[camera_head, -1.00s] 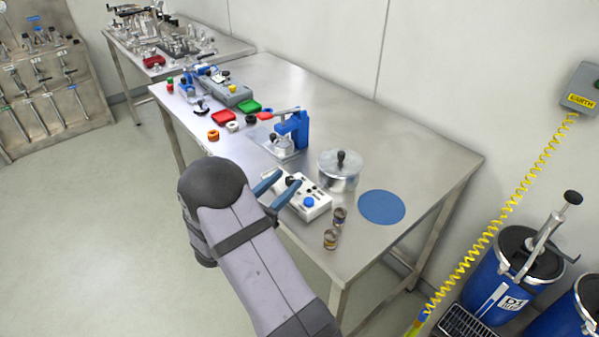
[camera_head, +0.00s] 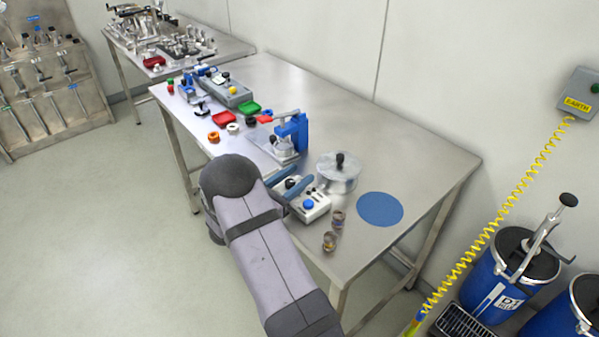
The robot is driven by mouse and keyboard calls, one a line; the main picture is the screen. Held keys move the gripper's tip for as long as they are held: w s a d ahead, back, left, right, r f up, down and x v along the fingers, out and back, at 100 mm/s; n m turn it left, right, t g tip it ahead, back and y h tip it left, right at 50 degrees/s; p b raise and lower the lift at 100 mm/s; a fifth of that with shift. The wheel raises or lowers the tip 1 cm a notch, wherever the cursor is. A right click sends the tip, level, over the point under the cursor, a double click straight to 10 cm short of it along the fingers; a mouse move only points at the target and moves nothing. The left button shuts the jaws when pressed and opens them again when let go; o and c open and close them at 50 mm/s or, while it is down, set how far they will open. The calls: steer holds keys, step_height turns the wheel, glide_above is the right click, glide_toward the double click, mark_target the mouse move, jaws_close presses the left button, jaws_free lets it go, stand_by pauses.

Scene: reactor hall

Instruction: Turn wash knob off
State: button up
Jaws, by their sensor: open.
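A small white-grey control box (camera_head: 319,209) sits near the front edge of the steel table. It carries a blue button and several small dark controls. A black knob (camera_head: 290,183) shows at its left end, partly hidden by my gripper. My gripper (camera_head: 293,179) is open, with its two blue-grey fingers on either side of the knob as seen from here. I cannot tell whether the fingers touch it. The knob's setting and its label are too small to read.
A lidded metal pot (camera_head: 338,178) stands right behind the box. A blue press (camera_head: 292,134) stands behind the gripper. Two small jars (camera_head: 330,241) stand near the front edge, and a flat blue disc (camera_head: 380,209) lies to the right. The table's back right is clear.

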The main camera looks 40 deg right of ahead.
steer(key=shift+d, duration=0.7)
jaws_close()
steer(key=shift+w+n+t, duration=0.3)
steer(key=shift+n+t, duration=0.5)
steer(key=shift+t, duration=0.4)
steer(key=shift+a, duration=0.1)
jaws_free()
steer(key=shift+a, duration=0.1)
